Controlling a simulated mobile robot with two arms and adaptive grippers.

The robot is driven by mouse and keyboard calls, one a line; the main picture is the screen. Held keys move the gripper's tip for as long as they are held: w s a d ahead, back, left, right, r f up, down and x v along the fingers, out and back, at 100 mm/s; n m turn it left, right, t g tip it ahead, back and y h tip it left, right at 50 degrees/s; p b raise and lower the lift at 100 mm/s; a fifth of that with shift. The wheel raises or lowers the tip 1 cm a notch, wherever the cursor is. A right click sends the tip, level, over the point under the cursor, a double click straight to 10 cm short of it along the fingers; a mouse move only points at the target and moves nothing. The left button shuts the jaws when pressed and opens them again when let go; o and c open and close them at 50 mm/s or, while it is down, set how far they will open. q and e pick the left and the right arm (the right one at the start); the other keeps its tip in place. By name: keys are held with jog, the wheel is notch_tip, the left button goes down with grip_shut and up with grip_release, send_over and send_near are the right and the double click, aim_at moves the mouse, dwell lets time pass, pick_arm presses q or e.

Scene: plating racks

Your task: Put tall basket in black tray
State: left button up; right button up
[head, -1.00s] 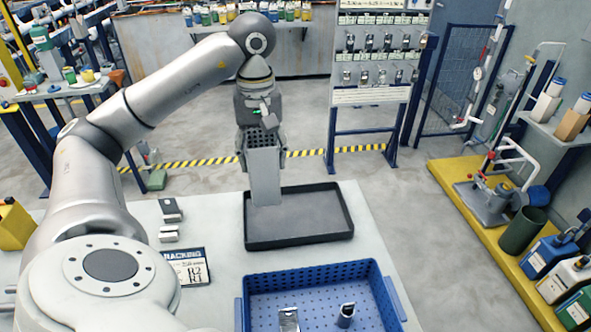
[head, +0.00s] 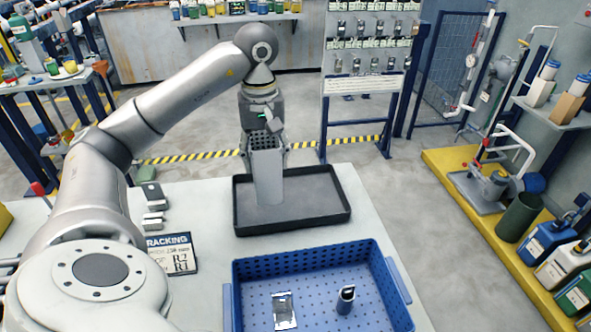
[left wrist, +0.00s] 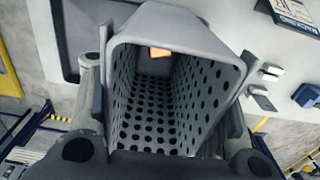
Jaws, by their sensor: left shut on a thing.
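The tall basket (head: 268,180) is grey with a perforated wall. It stands upright in the left part of the black tray (head: 292,226) on the light table. My left gripper (head: 266,148) is shut on the basket near its top, with fingers on both sides. In the left wrist view the basket (left wrist: 172,100) shows from its open top, with holes in its walls and a small orange patch deep inside. Whether its bottom touches the tray floor is hard to tell. My right gripper is not in view.
A blue perforated crate (head: 310,252) with two small metal parts stands in front of the tray. The right half of the tray is empty.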

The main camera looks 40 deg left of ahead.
pick_arm(q)
jog(key=w+f+p, duration=0.5)
jog(key=w+f, duration=0.6)
jog(key=shift+f, duration=0.3)
jog(key=shift+w, duration=0.1)
jog(key=shift+f, duration=0.1)
jog(key=o, duration=1.1)
jog(key=shift+o, duration=0.2)
